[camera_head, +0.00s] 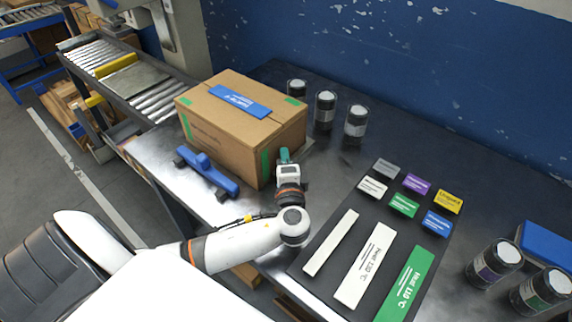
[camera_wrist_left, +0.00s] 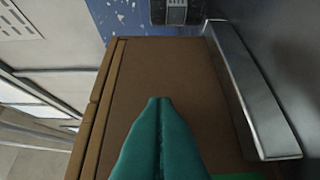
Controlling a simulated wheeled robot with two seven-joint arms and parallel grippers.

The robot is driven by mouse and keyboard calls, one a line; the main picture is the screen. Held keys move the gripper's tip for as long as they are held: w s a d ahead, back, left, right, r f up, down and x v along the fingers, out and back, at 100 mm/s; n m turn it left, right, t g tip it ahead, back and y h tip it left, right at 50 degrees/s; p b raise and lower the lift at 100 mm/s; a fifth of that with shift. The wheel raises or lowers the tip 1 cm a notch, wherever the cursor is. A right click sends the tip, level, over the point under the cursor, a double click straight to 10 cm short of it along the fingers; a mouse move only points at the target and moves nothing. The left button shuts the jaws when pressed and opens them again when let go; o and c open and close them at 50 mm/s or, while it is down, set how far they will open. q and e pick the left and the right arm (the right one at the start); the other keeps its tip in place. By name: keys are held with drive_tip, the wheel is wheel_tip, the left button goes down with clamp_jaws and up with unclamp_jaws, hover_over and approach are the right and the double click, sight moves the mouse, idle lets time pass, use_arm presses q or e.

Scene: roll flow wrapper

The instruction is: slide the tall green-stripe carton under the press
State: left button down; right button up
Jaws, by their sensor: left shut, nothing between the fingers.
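The tall brown carton (camera_head: 240,122) stands upright on the dark metal table, with green strips at its corners and a blue plate (camera_head: 240,100) on top. Its brown side fills the middle of the left wrist view (camera_wrist_left: 150,75). My left gripper (camera_head: 283,155) is at the carton's near right side. Its teal fingertips (camera_wrist_left: 160,100) are shut with nothing between them and point at the cardboard. I cannot tell whether they touch it. The press (camera_head: 180,30) is only partly in view at the top left, above the roller conveyor (camera_head: 155,98). My right gripper is not in view.
A blue handled tool (camera_head: 207,172) lies left of the carton. Several dark jars, one here (camera_head: 325,108), stand behind it. A dark board (camera_head: 335,270) with labels and strips lies to the right. A metal strip (camera_wrist_left: 250,90) runs beside the carton in the wrist view.

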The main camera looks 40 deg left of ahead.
use_arm(q)
drive_tip(key=shift+a, duration=0.1)
drive_tip(key=shift+a, duration=0.2)
drive_tip(key=a, duration=0.6)
drive_tip(key=w+a+b, duration=0.1)
drive_tip(key=a, duration=0.5)
drive_tip(key=a+b, duration=0.1)
drive_tip(key=a, duration=0.5)
drive_tip(key=shift+w+a+f, duration=0.1)
drive_tip(key=shift+w+a, duration=0.2)
drive_tip(key=shift+w, duration=0.05)
drive_tip(key=shift+a, duration=0.35)
drive_tip(key=shift+d, duration=0.1)
